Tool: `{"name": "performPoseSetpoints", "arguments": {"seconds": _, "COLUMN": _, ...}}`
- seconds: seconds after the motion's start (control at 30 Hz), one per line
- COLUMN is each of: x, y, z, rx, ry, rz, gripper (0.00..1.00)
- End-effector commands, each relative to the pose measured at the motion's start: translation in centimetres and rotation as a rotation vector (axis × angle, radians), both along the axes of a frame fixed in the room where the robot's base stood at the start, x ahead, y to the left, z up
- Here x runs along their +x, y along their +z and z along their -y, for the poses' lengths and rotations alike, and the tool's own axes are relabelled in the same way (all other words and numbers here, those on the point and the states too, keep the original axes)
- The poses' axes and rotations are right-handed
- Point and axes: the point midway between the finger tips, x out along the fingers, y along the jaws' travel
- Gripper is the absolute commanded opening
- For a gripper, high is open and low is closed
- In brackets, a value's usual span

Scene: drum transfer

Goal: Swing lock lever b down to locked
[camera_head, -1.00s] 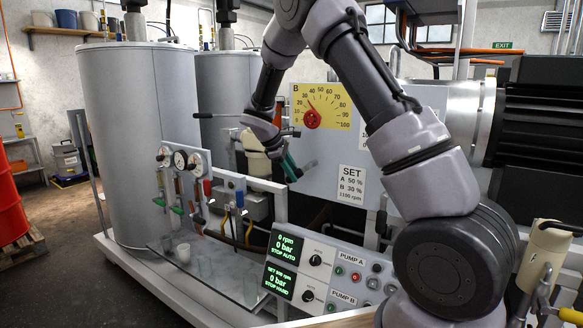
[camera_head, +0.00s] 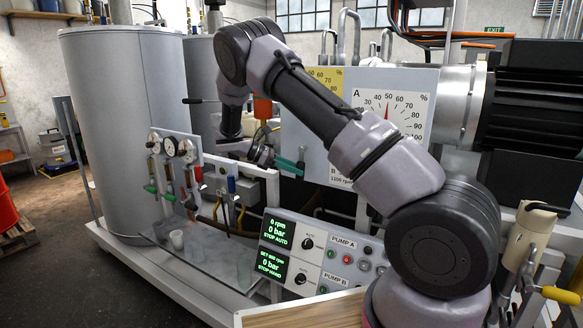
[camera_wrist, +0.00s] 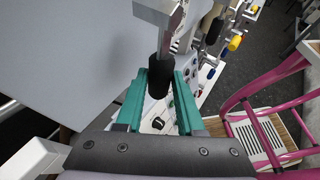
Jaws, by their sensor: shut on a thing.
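A lock lever with a flat bare-metal arm and a black grip (camera_wrist: 160,76) shows in the wrist view. Its metal arm runs up from the grip toward the top of that view. My gripper (camera_wrist: 161,82) has teal fingers, one on each side of the black grip, shut on it. In the head view my gripper (camera_head: 287,163) points right, low in front of the grey dial cabinet (camera_head: 300,145). A small grey piece of the lever (camera_head: 302,155) shows at the fingertips there. No letter is readable on the lever, and most of it is hidden in the head view.
The pump control panel (camera_head: 318,262) stands below. Gauges (camera_head: 178,148) and a large grey tank (camera_head: 120,135) stand left. A pink frame (camera_wrist: 262,110) shows in the wrist view.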

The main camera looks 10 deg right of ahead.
Motion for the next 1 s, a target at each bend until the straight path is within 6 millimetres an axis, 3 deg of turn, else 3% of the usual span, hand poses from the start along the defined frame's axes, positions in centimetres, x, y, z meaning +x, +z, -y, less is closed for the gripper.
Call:
{"name": "performPoseSetpoints", "arguments": {"seconds": 0.7, "x": -0.49, "y": -0.25, "z": 0.44, "rx": -0.056, "ry": -0.002, "rz": -0.059, "gripper": 0.00}}
{"name": "performPoseSetpoints", "arguments": {"seconds": 0.73, "x": -0.49, "y": -0.25, "z": 0.44, "rx": -0.055, "ry": -0.002, "rz": -0.058, "gripper": 0.41}}
{"name": "performPoseSetpoints", "arguments": {"seconds": 0.8, "x": -0.48, "y": -0.24, "z": 0.44, "rx": -0.055, "ry": -0.002, "rz": -0.058, "gripper": 0.67}}
{"name": "performPoseSetpoints", "arguments": {"seconds": 1.0, "x": -0.42, "y": -0.19, "z": 0.40, "rx": -0.054, "ry": -0.001, "rz": -0.056, "gripper": 0.67}}
